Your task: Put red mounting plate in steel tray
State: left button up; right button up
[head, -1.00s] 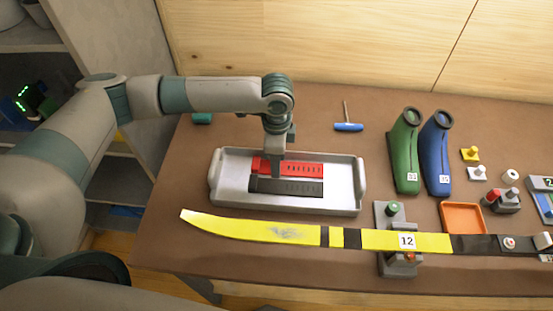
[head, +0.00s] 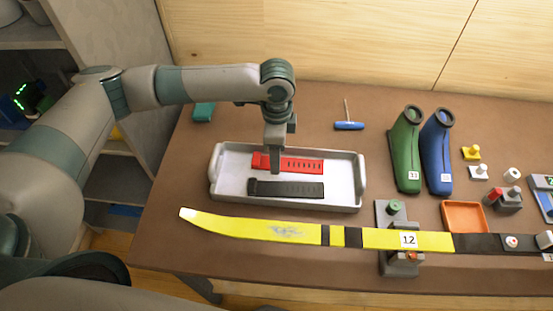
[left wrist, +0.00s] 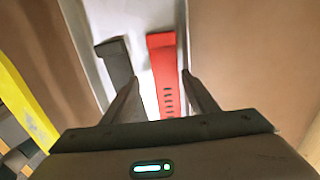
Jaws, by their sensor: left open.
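The red mounting plate (head: 300,166) lies flat in the steel tray (head: 340,203), in its far half. A black mounting plate (head: 290,189) lies in the tray nearer the front, roughly parallel and apart from it. My left gripper (head: 275,168) is over the left part of the red plate. In the left wrist view the gripper (left wrist: 165,95) is open, with the red plate (left wrist: 163,62) between its fingers and the black plate (left wrist: 118,65) beside the left finger. The left end of the red plate is partly hidden by the gripper in the head view. My right gripper is not seen.
A yellow ski (head: 280,230) lies in front of the tray on a clamp. A blue-handled tool (head: 348,126) lies behind it. Green (head: 405,150) and blue (head: 437,155) boots and an orange dish (head: 464,216) stand to the right.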

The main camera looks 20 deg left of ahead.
pick_arm(q)
notch_tip(320, 180, up, 10)
jog(key=b, duration=0.2)
jog(key=shift+f, duration=0.25)
dwell(0.3)
